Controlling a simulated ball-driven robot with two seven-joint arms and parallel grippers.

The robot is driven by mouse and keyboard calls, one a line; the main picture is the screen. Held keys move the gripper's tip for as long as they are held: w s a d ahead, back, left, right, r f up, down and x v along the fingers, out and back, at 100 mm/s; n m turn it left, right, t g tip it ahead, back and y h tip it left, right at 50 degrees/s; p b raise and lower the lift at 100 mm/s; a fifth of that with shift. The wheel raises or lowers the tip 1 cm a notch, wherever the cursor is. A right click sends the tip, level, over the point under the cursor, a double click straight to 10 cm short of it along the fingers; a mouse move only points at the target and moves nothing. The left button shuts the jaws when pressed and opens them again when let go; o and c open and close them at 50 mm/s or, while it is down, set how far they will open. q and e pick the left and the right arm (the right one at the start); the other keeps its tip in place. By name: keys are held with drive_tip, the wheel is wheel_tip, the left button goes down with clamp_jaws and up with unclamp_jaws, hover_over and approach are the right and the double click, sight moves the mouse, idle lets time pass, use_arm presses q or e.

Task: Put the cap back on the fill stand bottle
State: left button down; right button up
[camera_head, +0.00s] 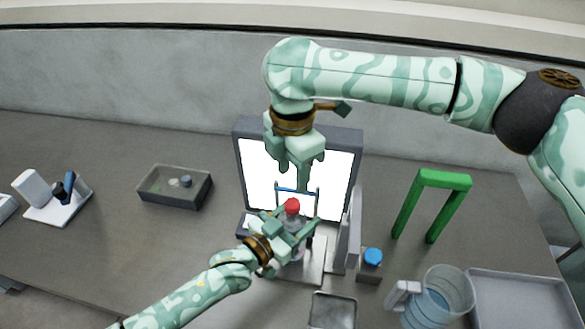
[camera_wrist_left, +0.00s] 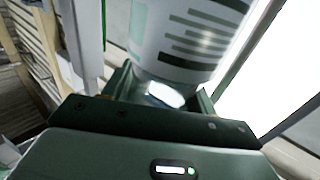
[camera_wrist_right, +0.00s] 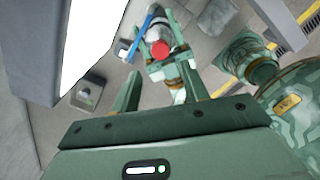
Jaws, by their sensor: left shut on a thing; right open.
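A clear bottle (camera_head: 296,249) with a red cap (camera_head: 292,206) at its top stands in front of the lit white panel. My left gripper (camera_head: 288,234) is shut on the bottle. In the left wrist view the bottle's striped label (camera_wrist_left: 190,40) fills the space beyond the fingers. My right gripper (camera_head: 302,172) is open and empty, pointing down above the red cap. In the right wrist view the red cap (camera_wrist_right: 160,50) lies beyond the open fingertips (camera_wrist_right: 163,88), apart from them. I cannot tell how firmly the cap is seated.
A lit panel (camera_head: 240,150) stands close behind, with a blue bar (camera_head: 297,190) before it. A blue-capped container (camera_head: 372,257), a jug (camera_head: 440,296), a tray (camera_head: 520,285) and a green arch (camera_head: 445,180) stand right.

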sight(292, 203)
drive_tip(key=shift+f, duration=4)
clamp_jaws()
drive_tip(key=shift+o, duration=0.7)
unclamp_jaws()
